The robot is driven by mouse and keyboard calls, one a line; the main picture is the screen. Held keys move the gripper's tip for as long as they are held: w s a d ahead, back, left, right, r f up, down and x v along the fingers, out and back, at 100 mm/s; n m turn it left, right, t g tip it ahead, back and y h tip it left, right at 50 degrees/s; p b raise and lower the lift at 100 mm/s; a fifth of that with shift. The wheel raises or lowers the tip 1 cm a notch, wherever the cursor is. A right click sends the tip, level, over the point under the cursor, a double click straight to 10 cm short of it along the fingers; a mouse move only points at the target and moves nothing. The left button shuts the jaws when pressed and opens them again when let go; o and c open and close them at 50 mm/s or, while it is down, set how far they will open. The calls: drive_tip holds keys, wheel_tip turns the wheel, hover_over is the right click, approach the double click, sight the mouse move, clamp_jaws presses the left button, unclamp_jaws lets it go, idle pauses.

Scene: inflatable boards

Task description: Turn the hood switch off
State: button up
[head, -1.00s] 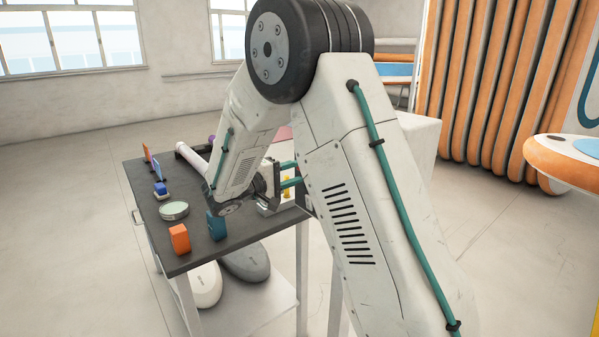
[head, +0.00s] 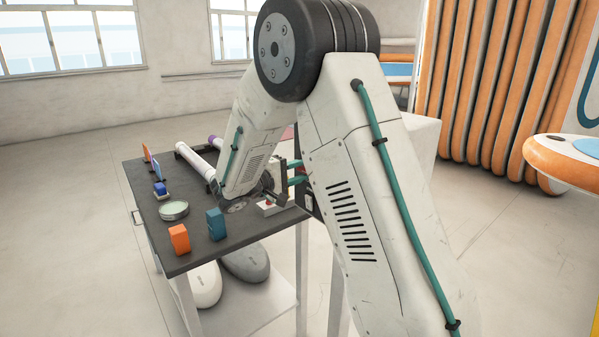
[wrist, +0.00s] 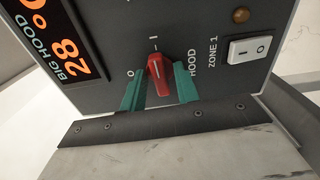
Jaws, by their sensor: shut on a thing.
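The hood switch is a red knob (wrist: 159,76) on a dark panel (wrist: 205,45), beside the label HOOD. Its white line points up, close to the I mark; the O mark lies to its left. My gripper (wrist: 160,88) is shut on the knob, with one green finger on each side of it. In the head view my gripper (head: 297,174) is at the right edge of the dark table, partly behind my arm. The knob is hidden there.
The panel also carries a white rocker switch (wrist: 247,48) labelled ZONE 1, an amber lamp (wrist: 240,15) and an orange BIG HOOD display (wrist: 58,45). The dark table (head: 190,258) holds an orange block (head: 179,239), a blue block (head: 216,224) and a round tin (head: 174,210).

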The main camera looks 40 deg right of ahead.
drive_tip(key=n, duration=0.4)
drive_tip(key=shift+n, duration=0.3)
drive_tip(key=n, duration=0.9)
drive_tip(key=shift+n, duration=1.8)
drive_tip(key=o, duration=0.6)
drive_tip(key=shift+a, duration=0.1)
